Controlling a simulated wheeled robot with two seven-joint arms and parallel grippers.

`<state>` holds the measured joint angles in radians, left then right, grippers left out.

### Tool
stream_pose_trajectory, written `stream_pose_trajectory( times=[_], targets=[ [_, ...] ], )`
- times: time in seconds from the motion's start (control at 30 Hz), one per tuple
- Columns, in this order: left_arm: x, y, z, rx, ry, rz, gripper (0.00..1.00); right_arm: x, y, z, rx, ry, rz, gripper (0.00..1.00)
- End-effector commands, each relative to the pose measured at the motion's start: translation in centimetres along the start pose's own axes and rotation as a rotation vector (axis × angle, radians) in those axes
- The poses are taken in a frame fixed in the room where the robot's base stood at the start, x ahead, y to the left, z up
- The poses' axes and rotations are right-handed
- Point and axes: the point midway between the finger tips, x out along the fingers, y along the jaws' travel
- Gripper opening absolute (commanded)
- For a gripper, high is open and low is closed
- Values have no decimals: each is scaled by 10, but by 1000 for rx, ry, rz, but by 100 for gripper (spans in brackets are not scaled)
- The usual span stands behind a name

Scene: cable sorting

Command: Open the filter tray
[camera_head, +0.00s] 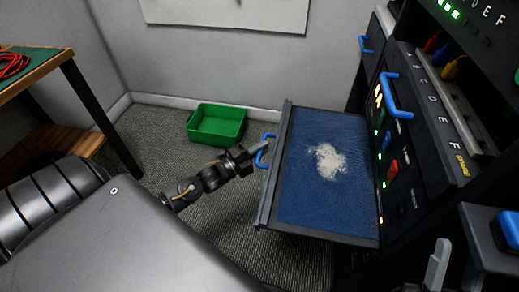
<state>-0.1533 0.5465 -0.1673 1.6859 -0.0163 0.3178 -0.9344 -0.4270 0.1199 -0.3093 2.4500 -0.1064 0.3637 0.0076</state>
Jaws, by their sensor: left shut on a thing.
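The filter tray (284,160) is pulled well out of the dark rack, with a dark frame and a blue filter surface. A pale clump of dust (327,161) lies on the filter. My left gripper (259,153) is at the tray's outer left edge, shut on the blue tray handle (263,157); its fingers partly hide the handle. Part of my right gripper (437,266) shows at the bottom right edge, away from the tray. Only a grey finger shows clearly there, so its opening cannot be judged.
A green bin (217,124) stands on the carpet near the wall. A table (36,75) with a red cable (12,64) is at the left. The rack (405,190) at the right has blue handles, lit buttons and coloured plugs. Open carpet lies left of the tray.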

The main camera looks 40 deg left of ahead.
Motion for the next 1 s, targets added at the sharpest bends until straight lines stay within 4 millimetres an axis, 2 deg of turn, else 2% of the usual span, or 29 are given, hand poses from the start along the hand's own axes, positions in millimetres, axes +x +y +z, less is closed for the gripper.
stream_pose_trajectory(
  times=[0.33, 0.37, 0.5, 0.83, 1.0],
  targets=[
    [0, 0, 1, 1, 1, 1, 0, 0, 0, 0, 0, 1, 0, 36],
    [-1, 0, 1, 1, 0, 1, 17, 0, 0, 0, 0, 1, 0, 36],
    [-1, 0, 1, 1, -1, 0, 35, 0, 0, 0, 0, 1, 0, 36],
    [-4, 0, 1, 0, 0, 1, 36, 0, 0, 0, 0, 0, 0, 36],
    [-25, 0, 0, 0, 0, 5, 36, 3, -3, 5, 5, -56, -10, 36]
  ],
)
